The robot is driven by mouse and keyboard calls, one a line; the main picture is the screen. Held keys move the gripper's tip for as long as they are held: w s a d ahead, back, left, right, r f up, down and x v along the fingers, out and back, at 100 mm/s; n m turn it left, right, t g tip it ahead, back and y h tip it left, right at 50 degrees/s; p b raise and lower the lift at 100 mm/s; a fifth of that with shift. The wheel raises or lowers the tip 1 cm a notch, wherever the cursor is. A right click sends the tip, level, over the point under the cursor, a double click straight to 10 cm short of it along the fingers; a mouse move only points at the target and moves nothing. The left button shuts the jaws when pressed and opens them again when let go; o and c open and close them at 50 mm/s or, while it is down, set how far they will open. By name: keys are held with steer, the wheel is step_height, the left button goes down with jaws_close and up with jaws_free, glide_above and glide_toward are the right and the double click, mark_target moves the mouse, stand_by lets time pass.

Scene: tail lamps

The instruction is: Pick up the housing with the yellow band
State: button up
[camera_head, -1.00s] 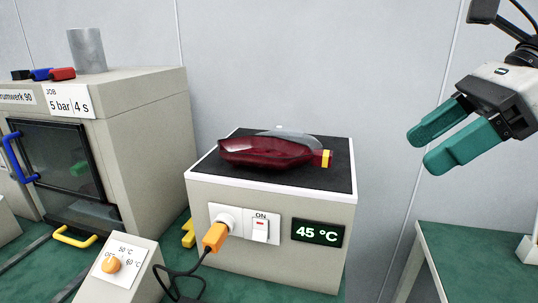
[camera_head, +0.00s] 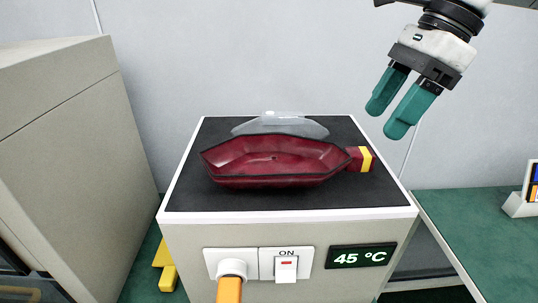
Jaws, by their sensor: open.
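The housing with the yellow band (camera_head: 275,160) is a dark red, open, boat-shaped shell. It lies on the black top of a heated box, its hollow facing up and toward me. Its short end piece with the yellow band (camera_head: 364,159) points right. A clear, pale lens-like part (camera_head: 281,124) lies just behind it, partly hidden by the housing. My gripper (camera_head: 387,120) has two teal fingers. It is open and empty, above and to the right of the banded end, apart from the housing.
The heated box (camera_head: 290,217) has a white rim, an ON switch (camera_head: 286,268), an orange plug (camera_head: 229,288) and a 45 °C display (camera_head: 358,256). A large beige cabinet (camera_head: 75,150) stands close on the left. A green-topped table (camera_head: 480,235) is on the right.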

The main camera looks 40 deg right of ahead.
mark_target(358, 151)
steer(key=x, duration=1)
steer(key=shift+w, duration=0.25)
steer(key=shift+d, duration=0.1)
jaws_close()
stand_by(0.5)
